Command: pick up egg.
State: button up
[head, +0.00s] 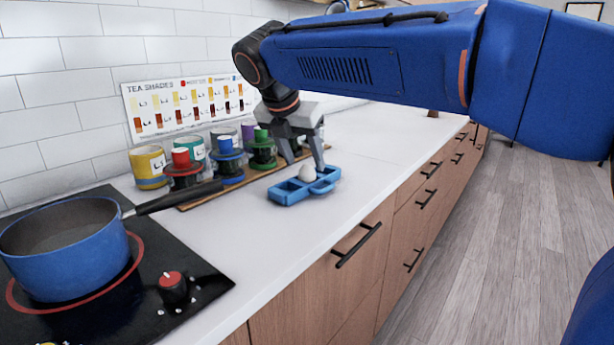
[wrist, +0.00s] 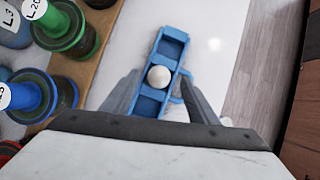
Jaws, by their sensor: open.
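A white egg (head: 307,173) sits in a blue tray (head: 286,194) on the white counter. In the wrist view the egg (wrist: 159,77) lies in the middle of the tray (wrist: 172,47), with square compartments on either side. My gripper (head: 306,160) is open above the tray, its fingers pointing down. In the wrist view the fingertips of my gripper (wrist: 159,80) stand on either side of the egg, apart from it. The exact height of the fingertips over the egg is hard to tell.
Several lidded jars and cups (head: 184,167) stand on a wooden board (head: 222,191) left of the tray. A blue pan (head: 66,265) sits on the black cooktop (head: 195,310); its handle points toward the board. The counter right of the tray is clear up to its edge.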

jog(key=shift+x, duration=1.25)
jog(key=shift+c, duration=0.6)
jog(key=c, duration=0.7)
jog(key=shift+r, duration=0.1)
